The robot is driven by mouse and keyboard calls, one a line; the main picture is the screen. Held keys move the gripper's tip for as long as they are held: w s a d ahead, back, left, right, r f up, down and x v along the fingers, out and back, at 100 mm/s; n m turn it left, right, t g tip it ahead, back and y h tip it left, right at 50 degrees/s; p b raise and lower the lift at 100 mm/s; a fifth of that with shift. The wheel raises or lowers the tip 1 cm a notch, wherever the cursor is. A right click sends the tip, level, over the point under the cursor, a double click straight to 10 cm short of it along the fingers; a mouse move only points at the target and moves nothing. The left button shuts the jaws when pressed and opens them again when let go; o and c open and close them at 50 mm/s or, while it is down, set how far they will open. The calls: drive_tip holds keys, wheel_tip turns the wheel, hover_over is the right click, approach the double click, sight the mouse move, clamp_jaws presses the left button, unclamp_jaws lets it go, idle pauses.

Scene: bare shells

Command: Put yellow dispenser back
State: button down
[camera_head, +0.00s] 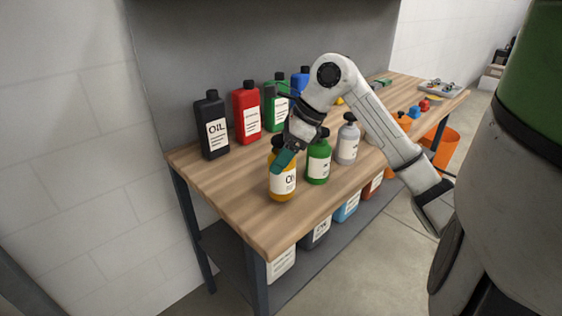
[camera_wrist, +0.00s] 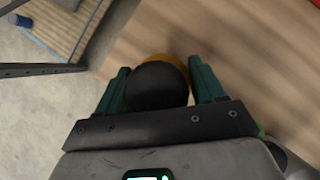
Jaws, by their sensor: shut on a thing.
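The yellow dispenser (camera_head: 283,184) is an amber-yellow bottle with a white label and a dark cap. It stands upright at or just above the wooden bench top near its front left; I cannot tell whether it touches the wood. My gripper (camera_head: 283,160) is at its top, with green fingers on either side. In the wrist view my gripper (camera_wrist: 158,88) has its fingers around the dark cap, with the yellow dispenser's rim (camera_wrist: 180,64) showing behind it. The gripper is shut on the dispenser. The bottle's lower body is hidden in the wrist view.
A green dispenser (camera_head: 318,160) and a grey dispenser (camera_head: 348,142) stand to the right on the bench (camera_head: 230,200). Black (camera_head: 211,125), red (camera_head: 246,112) and green (camera_head: 275,105) oil bottles line the back. Several containers stand on the shelf below. The bench's left front is clear.

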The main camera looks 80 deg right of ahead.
drive_tip(key=shift+f, duration=1.25)
drive_tip(key=shift+f, duration=0.15)
drive_tip(key=shift+c, duration=0.6)
unclamp_jaws()
drive_tip(key=shift+r, duration=0.25)
drive_tip(key=b+v, duration=0.1)
drive_tip(key=v, duration=1.1)
